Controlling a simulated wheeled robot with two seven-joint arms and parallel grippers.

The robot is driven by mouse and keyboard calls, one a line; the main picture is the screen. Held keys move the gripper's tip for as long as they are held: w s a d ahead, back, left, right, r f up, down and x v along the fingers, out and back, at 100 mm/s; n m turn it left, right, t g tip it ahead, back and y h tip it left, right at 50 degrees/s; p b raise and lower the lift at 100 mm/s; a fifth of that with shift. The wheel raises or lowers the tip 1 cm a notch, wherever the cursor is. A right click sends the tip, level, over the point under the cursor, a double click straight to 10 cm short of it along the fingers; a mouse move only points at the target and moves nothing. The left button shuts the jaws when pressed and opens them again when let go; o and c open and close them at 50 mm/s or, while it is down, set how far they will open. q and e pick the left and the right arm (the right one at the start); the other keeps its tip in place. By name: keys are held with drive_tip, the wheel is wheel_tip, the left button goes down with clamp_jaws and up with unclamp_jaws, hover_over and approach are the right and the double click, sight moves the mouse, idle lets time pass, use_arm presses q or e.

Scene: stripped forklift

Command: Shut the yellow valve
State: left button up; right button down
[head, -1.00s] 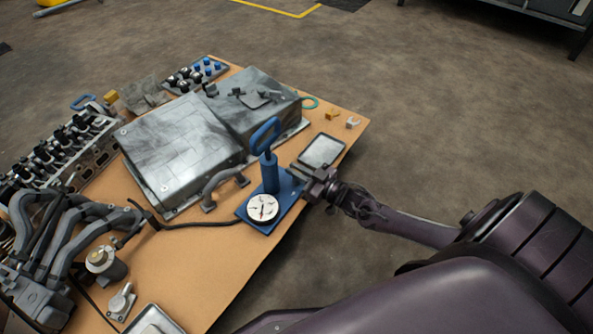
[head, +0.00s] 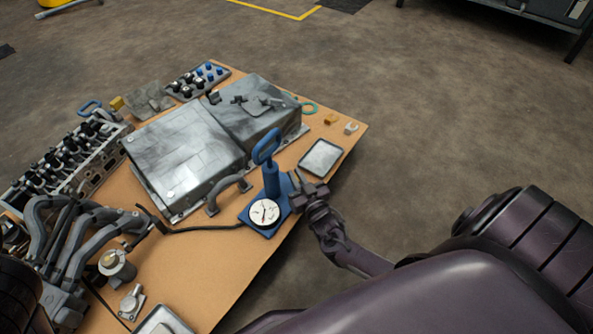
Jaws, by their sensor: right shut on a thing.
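A blue hand pump (head: 271,180) with a loop handle and a white round gauge (head: 265,213) stands on a blue base at the table's right edge. My right gripper (head: 301,188) is at the right side of this pump, shut on a small part there. The fingers hide that part, and I see no yellow on it. No yellow valve shows clearly; a small yellow-orange piece (head: 331,119) lies at the table's far right corner, too small to identify. My left gripper is not in view.
A large grey metal housing (head: 185,150) fills the middle of the table (head: 205,270). A grey tray (head: 321,157) lies behind my right gripper. A black hose runs left from the pump. Engine parts (head: 65,160) crowd the left. Open floor lies to the right.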

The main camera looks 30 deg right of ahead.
drive_tip(key=shift+m+g+h, duration=0.6)
drive_tip(key=shift+m+h, duration=0.9)
drive_tip(key=shift+h, duration=0.8)
drive_tip(key=c, duration=1.5)
unclamp_jaws()
drive_tip(key=shift+s, duration=0.1)
